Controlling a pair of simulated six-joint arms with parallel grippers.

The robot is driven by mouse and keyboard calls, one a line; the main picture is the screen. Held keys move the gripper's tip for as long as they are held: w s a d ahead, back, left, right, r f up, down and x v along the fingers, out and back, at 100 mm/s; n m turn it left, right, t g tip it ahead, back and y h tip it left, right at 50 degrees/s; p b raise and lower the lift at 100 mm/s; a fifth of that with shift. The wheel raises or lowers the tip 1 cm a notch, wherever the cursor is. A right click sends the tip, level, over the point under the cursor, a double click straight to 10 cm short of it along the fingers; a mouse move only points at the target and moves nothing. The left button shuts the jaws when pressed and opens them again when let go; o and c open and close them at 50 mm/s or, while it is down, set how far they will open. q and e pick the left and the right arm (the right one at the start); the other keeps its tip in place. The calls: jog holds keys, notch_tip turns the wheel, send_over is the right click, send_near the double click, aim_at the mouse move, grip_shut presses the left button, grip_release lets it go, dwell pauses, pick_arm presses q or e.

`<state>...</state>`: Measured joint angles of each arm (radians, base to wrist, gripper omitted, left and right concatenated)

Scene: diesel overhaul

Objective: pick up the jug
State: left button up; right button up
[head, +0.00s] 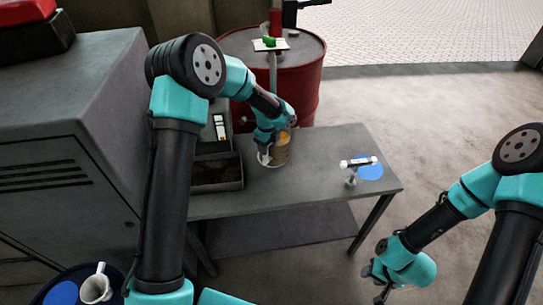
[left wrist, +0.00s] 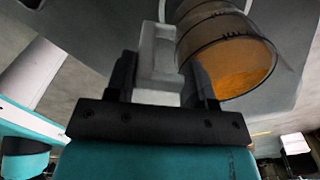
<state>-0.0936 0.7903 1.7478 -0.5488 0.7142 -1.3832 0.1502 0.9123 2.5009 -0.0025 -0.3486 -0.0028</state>
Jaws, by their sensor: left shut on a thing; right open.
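In the left wrist view the jug (left wrist: 228,55) is tilted across the picture, beside the jaws. My left gripper (head: 264,152) is at the jug's left side, partly hidden by its own wrist. In the left wrist view my left gripper (left wrist: 160,80) is shut on the jug's pale grey handle (left wrist: 157,50). Whether the jug touches the table cannot be told.
The grey table (head: 310,178) carries a dark open box (head: 217,178) at left and a blue disc (head: 370,172) with a small white-topped stand at right. A red drum (head: 305,82) stands behind. A grey cabinet (head: 60,120) is at left.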

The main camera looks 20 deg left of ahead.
pick_arm(q)
grip_shut()
jog(key=shift+r, duration=0.2)
dwell(0.3)
jog(key=shift+w+r, duration=0.1)
jog(key=shift+r, duration=1.45)
jog(key=shift+s+d+r, duration=0.1)
jog(key=shift+s+r, duration=0.05)
jog(key=shift+s, duration=0.2)
jog(key=s+d, duration=0.2)
jog(key=s, duration=0.5)
jog(key=s+d+r, duration=0.1)
jog(key=s+d, duration=0.2)
jog(key=s, duration=0.4)
jog(key=shift+s+r, duration=0.15)
jog(key=shift+s, duration=0.15)
